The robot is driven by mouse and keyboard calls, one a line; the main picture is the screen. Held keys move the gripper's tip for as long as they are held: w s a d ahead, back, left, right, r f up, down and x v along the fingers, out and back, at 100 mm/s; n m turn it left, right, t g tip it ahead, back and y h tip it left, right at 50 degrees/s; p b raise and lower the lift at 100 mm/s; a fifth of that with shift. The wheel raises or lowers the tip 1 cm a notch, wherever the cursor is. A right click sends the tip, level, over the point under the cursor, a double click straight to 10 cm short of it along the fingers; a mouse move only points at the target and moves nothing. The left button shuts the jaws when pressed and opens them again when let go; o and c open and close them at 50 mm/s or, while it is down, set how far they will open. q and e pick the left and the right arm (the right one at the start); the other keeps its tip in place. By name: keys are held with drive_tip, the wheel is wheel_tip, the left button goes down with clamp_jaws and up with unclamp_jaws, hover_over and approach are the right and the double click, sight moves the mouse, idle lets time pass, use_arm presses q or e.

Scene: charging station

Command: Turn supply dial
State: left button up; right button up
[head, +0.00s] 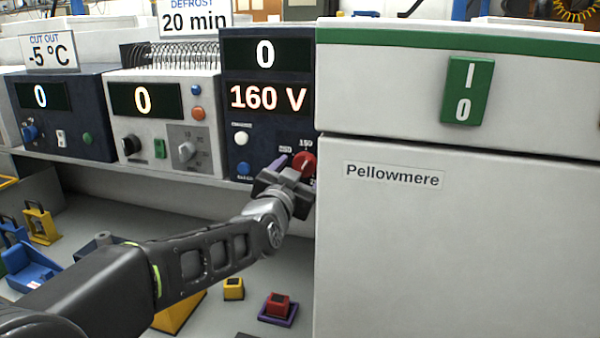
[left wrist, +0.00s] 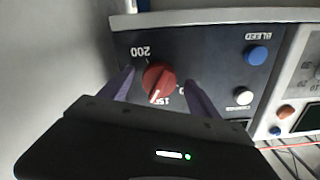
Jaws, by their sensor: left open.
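The supply unit (head: 268,115) is a dark blue box with two displays reading 0 and 160 V. Its red dial (head: 303,163) sits low at the right of the front, partly hidden by my gripper. In the left wrist view the red dial (left wrist: 158,82) has a white pointer line near the 150 mark, with a 200 mark on the other side. My left gripper (head: 290,168) is at the dial. In the wrist view its two purple fingers (left wrist: 158,90) are open, one on each side of the dial, with a gap showing. My right gripper is not in view.
A white cabinet (head: 460,240) labelled Pellowmere stands close at the right, with a green switch (head: 460,90). Other units (head: 165,130) stand at the left on the shelf. A white button (head: 241,138) and blue button (head: 243,168) are beside the dial. Small blocks (head: 278,306) lie below.

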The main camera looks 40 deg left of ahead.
use_arm(q)
drive_tip(key=b+v, duration=0.2)
drive_tip(key=v, duration=0.5)
drive_tip(key=shift+s+d, duration=0.15)
drive_tip(key=shift+s, duration=0.25)
drive_tip(key=r+b, duration=0.1)
drive_tip(key=b, duration=1.1)
drive_tip(key=shift+w, duration=0.3)
drive_tip(key=shift+w, duration=0.1)
